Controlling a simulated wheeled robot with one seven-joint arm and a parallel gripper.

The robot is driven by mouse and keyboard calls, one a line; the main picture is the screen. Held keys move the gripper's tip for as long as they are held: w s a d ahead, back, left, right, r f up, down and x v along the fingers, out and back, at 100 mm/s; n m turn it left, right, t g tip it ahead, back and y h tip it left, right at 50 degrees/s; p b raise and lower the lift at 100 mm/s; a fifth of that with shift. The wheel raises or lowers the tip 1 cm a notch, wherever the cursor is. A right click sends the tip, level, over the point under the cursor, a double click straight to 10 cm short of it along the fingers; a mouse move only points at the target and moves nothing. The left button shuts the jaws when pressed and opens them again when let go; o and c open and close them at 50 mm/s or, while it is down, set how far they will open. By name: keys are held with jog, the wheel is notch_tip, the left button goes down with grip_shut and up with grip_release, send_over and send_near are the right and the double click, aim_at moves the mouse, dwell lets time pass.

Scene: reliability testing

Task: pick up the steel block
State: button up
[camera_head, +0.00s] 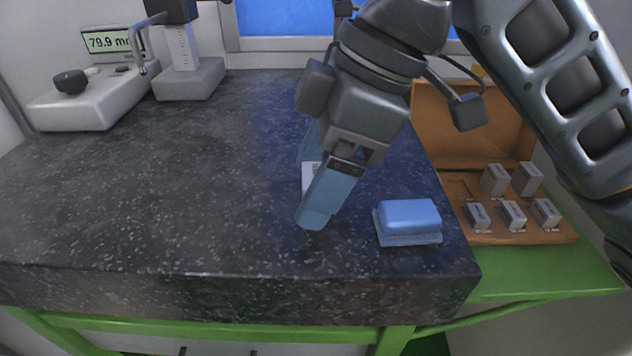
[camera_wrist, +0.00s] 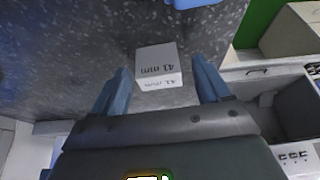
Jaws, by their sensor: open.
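The steel block is a pale grey block marked "41 mm" (camera_wrist: 157,64), lying on the dark speckled counter in the wrist view. In the head view only a light sliver of the block (camera_head: 308,177) shows, mostly hidden by my near finger. My gripper (camera_head: 311,190) points down over it with blue fingers. In the wrist view the fingers of my gripper (camera_wrist: 161,78) are spread apart, one on each side of the block's near end, with gaps on both sides. The gripper is open and empty. Whether the fingertips touch the counter cannot be told.
A blue pad-like item (camera_head: 408,219) lies right of my gripper near the counter's front edge. An open wooden case (camera_head: 462,212) with several small marked blocks stands at the right. A scale (camera_head: 88,103) and a gauge stand (camera_head: 188,80) are at the back left. The counter's left middle is clear.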

jog(key=shift+a+f, duration=0.1)
jog(key=shift+f, duration=0.15)
jog(key=shift+c, duration=0.3)
jog(key=c, duration=1.3)
jog(key=shift+o, duration=0.2)
jog(key=shift+r, duration=0.1)
